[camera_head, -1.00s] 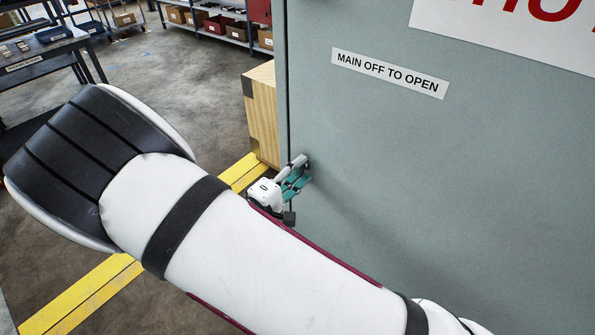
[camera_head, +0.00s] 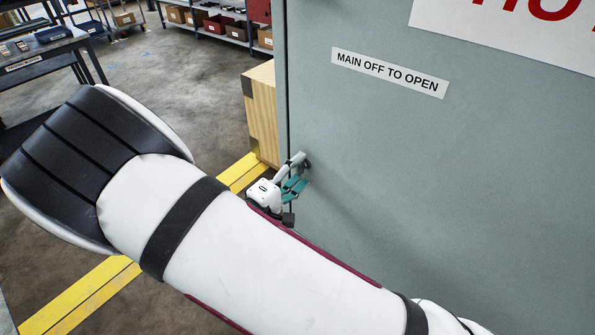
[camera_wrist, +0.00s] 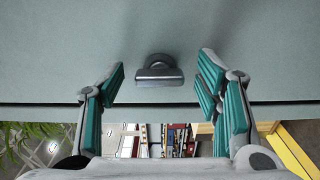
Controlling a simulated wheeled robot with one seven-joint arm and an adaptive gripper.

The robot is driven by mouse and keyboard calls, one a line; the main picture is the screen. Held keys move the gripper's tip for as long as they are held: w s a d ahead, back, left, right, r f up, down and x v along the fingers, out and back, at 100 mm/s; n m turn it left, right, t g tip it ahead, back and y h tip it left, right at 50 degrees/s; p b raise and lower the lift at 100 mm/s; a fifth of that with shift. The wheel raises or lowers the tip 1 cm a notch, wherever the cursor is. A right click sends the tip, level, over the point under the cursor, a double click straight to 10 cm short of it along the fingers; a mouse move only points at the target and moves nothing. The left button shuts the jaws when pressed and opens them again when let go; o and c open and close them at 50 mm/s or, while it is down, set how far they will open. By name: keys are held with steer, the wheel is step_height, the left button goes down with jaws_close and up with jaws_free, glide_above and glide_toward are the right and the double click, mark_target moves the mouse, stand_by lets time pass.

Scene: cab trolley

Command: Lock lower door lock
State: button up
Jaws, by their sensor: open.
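The grey-green cabinet door (camera_head: 430,190) fills the right of the head view. The lower door lock (camera_wrist: 159,72) is a dark T-shaped knob on the door near its edge. In the wrist view it sits between and just ahead of my two teal-padded fingers, with its bar lying crosswise. My gripper (camera_wrist: 160,88) is open, with a gap on both sides of the knob and nothing held. In the head view my gripper (camera_head: 294,176) is at the door's left edge, and my arm hides part of it. The knob's dark end (camera_head: 307,163) shows just beyond the fingers.
A wooden crate (camera_head: 262,115) stands behind the cabinet's left edge. Yellow floor stripes (camera_head: 90,290) run beside it. A workbench (camera_head: 45,60) is at the far left and shelves with boxes (camera_head: 215,20) are at the back. A "MAIN OFF TO OPEN" label (camera_head: 389,73) is above the lock.

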steer(key=v, duration=1.1)
steer(key=shift+s+a, duration=0.25)
steer(key=shift+a, duration=0.05)
steer(key=s+d+r+m+g+y, duration=0.1)
steer(key=d+r+m+g, duration=0.2)
steer(key=d+r+g, duration=0.45)
steer(key=s+d+r+m+g, duration=0.2)
steer(key=d+r+m+g, duration=0.25)
steer(key=d, duration=0.65)
steer(key=s+d+r+m+t+y, duration=0.2)
steer(key=s+d+r+t+y, duration=0.1)
steer(key=s+d+r+y, duration=0.5)
steer(key=shift+s+d+r+m+y, duration=0.3)
steer(key=shift+s+r+y, duration=0.7)
steer(key=shift+s+r, duration=1.1)
steer(key=shift+s+a+f, duration=0.1)
steer(key=shift+f, duration=0.05)
